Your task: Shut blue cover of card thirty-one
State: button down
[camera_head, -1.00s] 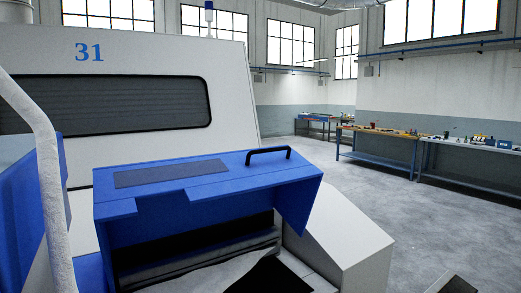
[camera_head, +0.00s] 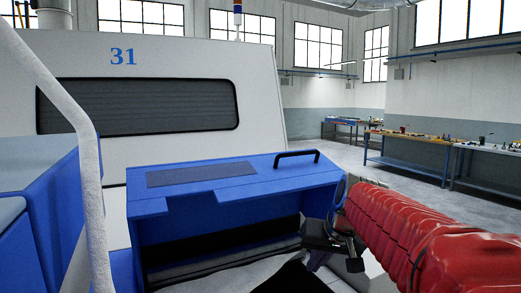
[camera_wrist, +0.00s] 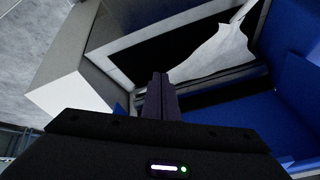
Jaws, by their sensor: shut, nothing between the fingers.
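The machine marked 31 (camera_head: 260,75) fills the left and middle of the head view. Its blue cover (camera_head: 235,195) stands raised, with a black bar handle (camera_head: 297,155) at its top right. Under it a dark opening (camera_head: 215,250) shows, with rollers and a pale sheet. My gripper (camera_head: 314,262) is at the cover's lower right, below the handle and apart from it. In the wrist view my gripper (camera_wrist: 160,78) has its fingers together and empty, over the opening's edge. Blue panelling (camera_wrist: 290,85) there is at the right. Whether my gripper touches the cover cannot be told.
A white rail (camera_head: 85,160) rises at the left, beside a blue housing (camera_head: 45,205). Workbenches (camera_head: 410,150) with small items stand along the far right wall. The grey floor between them and the machine looks clear.

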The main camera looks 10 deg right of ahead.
jog(key=w+d+r+t, duration=0.2)
jog(key=w+d+r, duration=0.55)
jog(key=w, duration=0.35)
jog(key=n+t+y, duration=0.2)
jog(key=n+t, duration=0.1)
jog(key=t, duration=0.1)
send_near(303, 169)
notch_tip(303, 169, up, 2)
jog(key=w+d, duration=0.2)
notch_tip(303, 169, up, 7)
jog(key=a+n+t, duration=0.1)
jog(key=a+n, duration=0.1)
jog(key=shift+r+n+y, duration=0.2)
jog(key=shift+n+y, duration=0.1)
jog(key=shift+n, duration=0.1)
jog(key=shift+a, duration=0.1)
jog(key=shift+x, duration=5)
jog(key=shift+s+d+f, duration=0.15)
jog(key=shift+s+f, duration=0.45)
jog(key=shift+f, duration=0.1)
jog(key=shift+s+d+f, duration=0.15)
jog(key=shift+s+f, duration=0.4)
jog(key=shift+f, duration=0.2)
